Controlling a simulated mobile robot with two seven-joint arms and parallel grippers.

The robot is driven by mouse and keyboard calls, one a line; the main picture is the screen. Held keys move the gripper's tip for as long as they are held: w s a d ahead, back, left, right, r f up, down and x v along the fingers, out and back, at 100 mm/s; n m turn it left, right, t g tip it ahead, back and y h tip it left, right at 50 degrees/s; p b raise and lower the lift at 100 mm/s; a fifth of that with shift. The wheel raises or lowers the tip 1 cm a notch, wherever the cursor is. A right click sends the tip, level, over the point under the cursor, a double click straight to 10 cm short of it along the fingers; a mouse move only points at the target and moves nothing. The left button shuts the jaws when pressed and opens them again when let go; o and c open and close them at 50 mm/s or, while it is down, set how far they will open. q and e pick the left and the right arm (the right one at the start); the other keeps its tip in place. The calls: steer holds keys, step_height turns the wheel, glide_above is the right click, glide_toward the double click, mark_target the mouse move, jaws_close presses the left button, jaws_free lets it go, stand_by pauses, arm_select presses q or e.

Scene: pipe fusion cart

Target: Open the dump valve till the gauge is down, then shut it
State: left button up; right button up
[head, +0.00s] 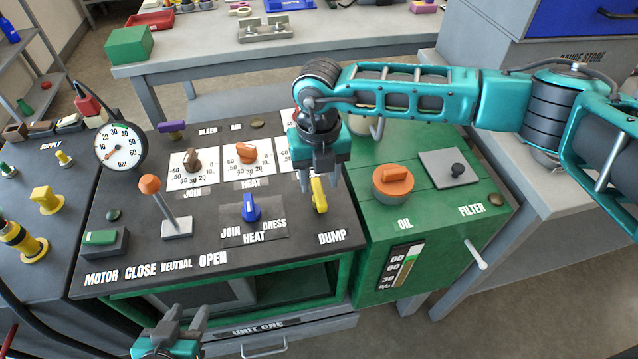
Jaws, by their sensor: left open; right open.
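The yellow dump valve handle (319,197) stands on the dark panel above the DUMP label. My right gripper (321,186) reaches in from the right and points down over this handle. Its fingers are open, one on each side of the handle in this view; whether they touch it I cannot tell. The gripper body hides part of the dial behind. The round white bar gauge (121,148) stands at the panel's left; its needle is too small to read surely. My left gripper (186,318) is open and empty, low in front of the cart.
The green oil unit (420,219) with an orange cap (393,180) stands to the right. A grey bench (200,50) is behind.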

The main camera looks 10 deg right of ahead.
mark_target(319, 198)
steer(key=shift+f, duration=1.5)
steer(key=shift+c, duration=0.2)
jaws_close()
